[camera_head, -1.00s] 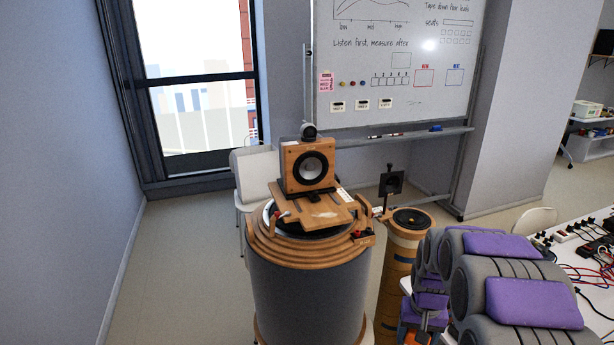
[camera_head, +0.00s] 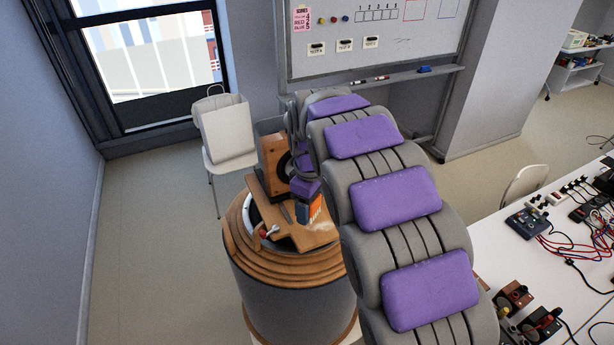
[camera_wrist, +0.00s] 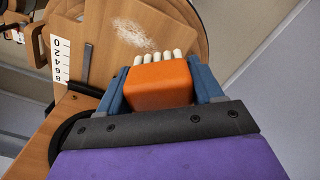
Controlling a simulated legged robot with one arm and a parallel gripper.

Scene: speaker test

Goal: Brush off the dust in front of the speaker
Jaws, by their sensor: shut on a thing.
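The speaker (camera_head: 272,158), a wooden box with a dark round driver, stands on a wooden board (camera_head: 262,207) atop a round grey pedestal; my arm partly hides it. White dust (camera_wrist: 133,33) lies scattered on the board in the wrist view, and a pale patch of it shows in the head view (camera_head: 322,226). My gripper (camera_wrist: 160,82) has blue fingers shut on an orange brush (camera_wrist: 160,84) with pale bristles. The bristles point toward the dust and sit just short of its near edge in the picture. I cannot tell whether they touch the board.
A printed scale (camera_wrist: 61,58) and a dark slot mark the board beside the dust. Wooden rings (camera_head: 290,268) surround the pedestal top. A white chair (camera_head: 226,135) stands behind left. A white table (camera_head: 520,260) with cables and devices is at right. Floor at left is clear.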

